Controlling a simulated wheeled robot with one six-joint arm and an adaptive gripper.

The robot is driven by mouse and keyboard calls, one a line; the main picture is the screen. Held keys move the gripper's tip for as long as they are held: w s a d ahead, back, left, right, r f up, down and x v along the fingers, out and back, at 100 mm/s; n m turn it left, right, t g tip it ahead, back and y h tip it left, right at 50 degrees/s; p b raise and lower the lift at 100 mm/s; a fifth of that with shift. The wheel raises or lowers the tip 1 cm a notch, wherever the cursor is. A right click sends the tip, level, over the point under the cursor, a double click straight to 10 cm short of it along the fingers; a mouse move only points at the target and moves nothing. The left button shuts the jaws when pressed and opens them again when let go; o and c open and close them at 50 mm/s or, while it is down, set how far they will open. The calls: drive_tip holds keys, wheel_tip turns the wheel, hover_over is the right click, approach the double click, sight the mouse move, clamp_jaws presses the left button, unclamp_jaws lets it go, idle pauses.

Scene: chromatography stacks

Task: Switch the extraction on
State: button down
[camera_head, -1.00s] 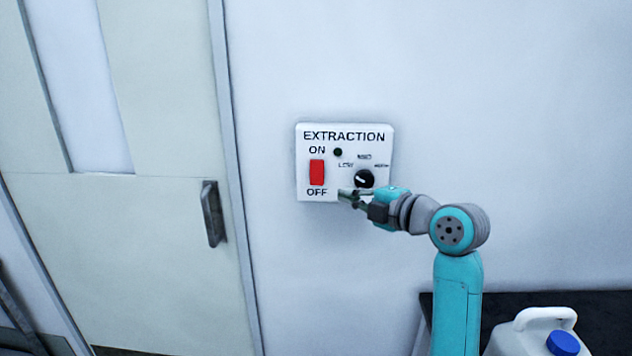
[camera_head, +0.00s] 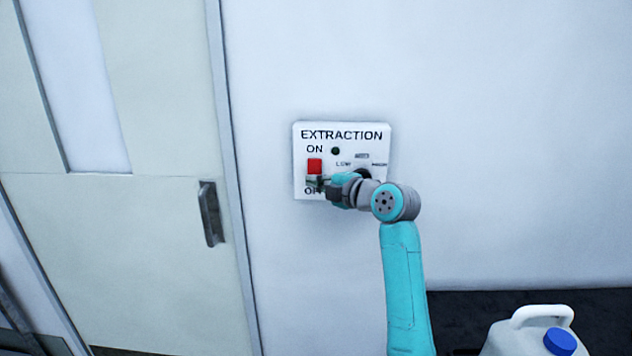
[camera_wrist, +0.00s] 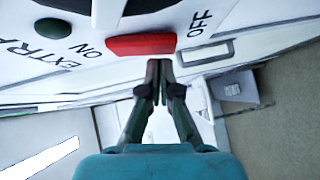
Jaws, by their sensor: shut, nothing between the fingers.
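The white extraction panel (camera_head: 345,136) is on the wall, with "ON" above and "OFF" below a red rocker switch (camera_head: 315,166). In the wrist view the red switch (camera_wrist: 142,44) lies just beyond my fingertips, nearer its OFF end. My gripper (camera_head: 312,182) is shut and empty, its tips in front of the lower part of the switch. I cannot tell whether they touch it. A small round indicator (camera_head: 335,151) beside "ON" is dark. The black knob (camera_head: 363,172) is partly hidden behind my gripper.
A door with a dark handle (camera_head: 211,213) is to the left of the panel. A white jug with a blue cap (camera_head: 560,341) stands on a dark surface (camera_head: 480,308) at lower right. The wall around the panel is clear.

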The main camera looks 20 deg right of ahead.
drive_tip(key=shift+w, duration=0.2)
drive_tip(key=shift+d+f, duration=0.1)
